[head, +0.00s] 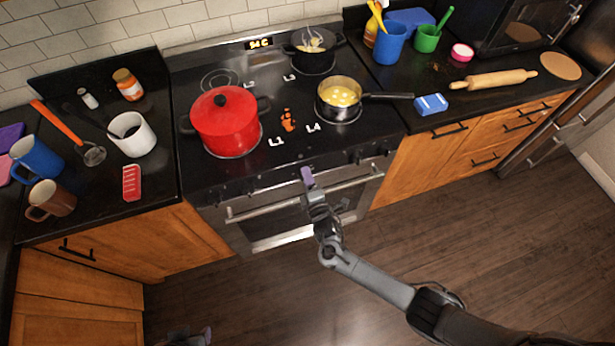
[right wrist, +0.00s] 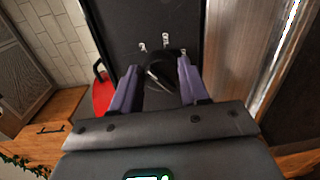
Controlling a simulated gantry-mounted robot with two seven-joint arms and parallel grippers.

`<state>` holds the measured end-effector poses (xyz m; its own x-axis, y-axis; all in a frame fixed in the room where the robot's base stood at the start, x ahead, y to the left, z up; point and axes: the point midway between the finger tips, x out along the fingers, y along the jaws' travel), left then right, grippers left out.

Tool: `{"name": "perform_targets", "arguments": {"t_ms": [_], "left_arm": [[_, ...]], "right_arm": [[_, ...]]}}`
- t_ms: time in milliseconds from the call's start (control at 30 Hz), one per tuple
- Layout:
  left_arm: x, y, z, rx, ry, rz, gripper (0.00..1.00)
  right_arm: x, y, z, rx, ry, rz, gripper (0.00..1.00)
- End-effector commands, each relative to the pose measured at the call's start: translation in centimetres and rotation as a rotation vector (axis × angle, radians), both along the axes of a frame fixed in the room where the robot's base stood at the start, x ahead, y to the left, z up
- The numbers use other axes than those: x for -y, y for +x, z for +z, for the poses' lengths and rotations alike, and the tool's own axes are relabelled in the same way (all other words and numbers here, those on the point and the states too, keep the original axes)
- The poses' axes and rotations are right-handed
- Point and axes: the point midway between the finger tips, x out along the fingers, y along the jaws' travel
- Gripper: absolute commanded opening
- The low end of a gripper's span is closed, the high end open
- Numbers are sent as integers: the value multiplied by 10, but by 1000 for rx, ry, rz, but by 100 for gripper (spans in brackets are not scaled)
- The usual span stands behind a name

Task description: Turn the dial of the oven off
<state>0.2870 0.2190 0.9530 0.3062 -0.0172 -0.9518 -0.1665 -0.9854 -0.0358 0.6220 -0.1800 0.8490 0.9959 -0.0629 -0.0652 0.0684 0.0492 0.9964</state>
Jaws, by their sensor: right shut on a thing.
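The oven (head: 290,215) stands in the middle of the head view, with a row of dark dials (head: 357,158) along its front panel. My right gripper (head: 307,176) is at this panel near its middle, above the oven door handle (head: 255,210). In the right wrist view my right gripper (right wrist: 155,85) has its purple fingers on both sides of a black round dial (right wrist: 162,68) and is shut on it. The dial's marking cannot be read. My left gripper (head: 205,336) shows only as a small part at the bottom edge, away from the oven.
On the stovetop stand a red pot (head: 226,122), a saucepan (head: 339,97) with yellow food and a black pan (head: 313,55). Mugs and utensils lie on the left counter (head: 100,185). A rolling pin (head: 490,80) and a blue sponge (head: 431,104) lie on the right counter. The floor in front is clear.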

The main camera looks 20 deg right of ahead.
Motion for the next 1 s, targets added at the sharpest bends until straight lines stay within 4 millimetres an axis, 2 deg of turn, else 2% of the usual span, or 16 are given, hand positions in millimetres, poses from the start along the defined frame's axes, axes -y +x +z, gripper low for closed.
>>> {"name": "perform_targets", "arguments": {"t_ms": [600, 1000], "left_arm": [[1, 0, 16, 0, -5, 4, 43], [-1, 0, 19, 0, 5, -4, 43]], "right_arm": [[-1, 0, 2, -27, -582, -2, 14], [-2, 0, 1, -39, -855, -1, 14]]}}
